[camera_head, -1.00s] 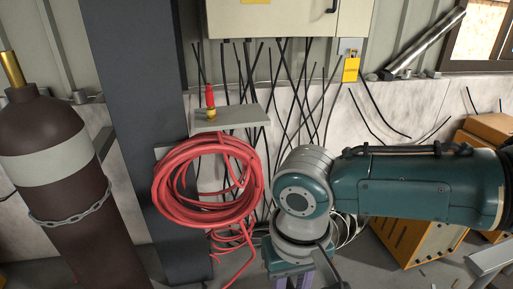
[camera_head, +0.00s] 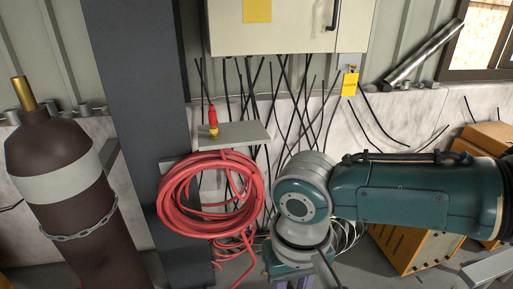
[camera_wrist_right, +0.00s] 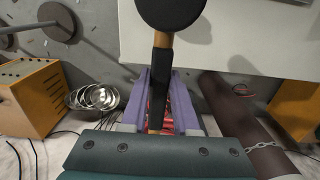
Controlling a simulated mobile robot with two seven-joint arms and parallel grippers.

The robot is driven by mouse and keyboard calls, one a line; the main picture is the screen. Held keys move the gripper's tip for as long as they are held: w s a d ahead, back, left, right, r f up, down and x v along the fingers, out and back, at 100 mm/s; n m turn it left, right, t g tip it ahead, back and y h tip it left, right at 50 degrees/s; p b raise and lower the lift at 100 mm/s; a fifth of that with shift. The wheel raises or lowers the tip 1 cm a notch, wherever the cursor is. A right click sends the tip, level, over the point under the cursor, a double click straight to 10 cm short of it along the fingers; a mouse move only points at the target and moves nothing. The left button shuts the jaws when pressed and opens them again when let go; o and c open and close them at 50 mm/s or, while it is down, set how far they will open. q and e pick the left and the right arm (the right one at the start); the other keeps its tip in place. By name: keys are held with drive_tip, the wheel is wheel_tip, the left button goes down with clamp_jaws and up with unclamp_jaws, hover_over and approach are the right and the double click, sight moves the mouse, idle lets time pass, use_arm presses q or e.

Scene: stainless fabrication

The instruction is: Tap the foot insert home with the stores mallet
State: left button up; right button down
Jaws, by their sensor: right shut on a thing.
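A mallet shows in the right wrist view, with a round black head (camera_wrist_right: 170,12) at the top edge and a black-gripped handle (camera_wrist_right: 158,85) with a short wooden neck. My right gripper (camera_wrist_right: 161,105) has purple fingers and is shut on the mallet handle, with the head out beyond the fingers. In the head view only the tops of the purple parts of my right gripper (camera_head: 293,283) show at the bottom edge, below my teal arm; the mallet cannot be made out there. The foot insert is not seen in either view. My left gripper is not in view.
A coiled red hose (camera_head: 170,205) hangs on a dark column (camera_head: 140,110), below a small grey shelf (camera_head: 232,134). A brown gas cylinder (camera_head: 80,250) with a chain stands at left. Orange cabinets (camera_head: 415,250) stand at right. Loose black cables hang along the wall under a cabinet (camera_head: 285,30).

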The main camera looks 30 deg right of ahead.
wheel_tip(320, 180, down, 7)
drive_tip(key=b, duration=0.6)
wheel_tip(320, 180, up, 7)
drive_tip(key=p, duration=0.7)
drive_tip(key=shift+p, duration=0.3)
drive_tip(key=shift+f, duration=0.15)
wheel_tip(320, 180, up, 5)
drive_tip(key=p, duration=0.5)
